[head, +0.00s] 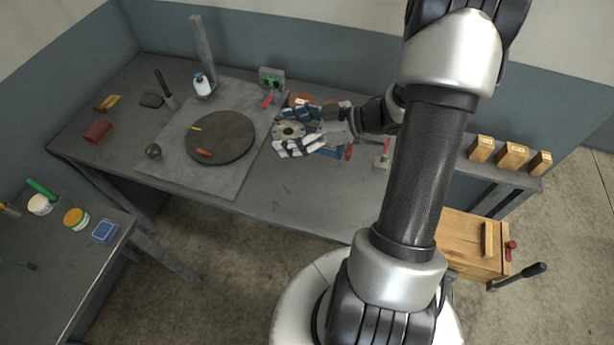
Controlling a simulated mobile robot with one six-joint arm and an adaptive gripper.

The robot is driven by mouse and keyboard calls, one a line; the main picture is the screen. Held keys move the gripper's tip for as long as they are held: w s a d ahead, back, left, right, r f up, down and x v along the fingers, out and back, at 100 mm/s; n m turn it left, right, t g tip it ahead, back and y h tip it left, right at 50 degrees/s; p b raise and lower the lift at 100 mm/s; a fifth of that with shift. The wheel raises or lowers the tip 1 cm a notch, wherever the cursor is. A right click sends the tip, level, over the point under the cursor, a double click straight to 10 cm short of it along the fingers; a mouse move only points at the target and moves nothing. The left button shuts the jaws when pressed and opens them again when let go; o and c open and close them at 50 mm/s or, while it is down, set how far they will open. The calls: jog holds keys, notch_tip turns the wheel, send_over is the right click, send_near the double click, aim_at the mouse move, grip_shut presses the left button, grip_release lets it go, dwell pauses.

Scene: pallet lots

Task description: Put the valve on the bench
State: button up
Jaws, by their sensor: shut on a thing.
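My gripper (292,132) is above the bench (300,190), its striped blue-and-white fingers pointing left. It is shut on a round grey flanged part with a dark centre, which looks like the valve (289,130). The fingers hide much of this part, and I cannot tell whether it touches the bench. Blue and red pieces (349,152) show just below my gripper; I cannot tell whether they belong to the valve.
A grey mat with a dark round disc (222,138) lies to the left. A white bottle (202,84), a green device (271,78) and a red-handled clamp (384,158) stand nearby. Wooden blocks (511,155) sit at the right. The bench's front middle is clear.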

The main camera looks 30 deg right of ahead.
notch_tip(320, 180, down, 20)
jog(key=b, duration=0.6)
jog(key=shift+r+b, duration=0.15)
jog(key=shift+b, duration=0.25)
jog(key=o, duration=2)
jog(key=shift+s+f, duration=0.1)
jog(key=shift+f, duration=0.1)
jog(key=shift+o, duration=0.2)
jog(key=shift+r, duration=0.1)
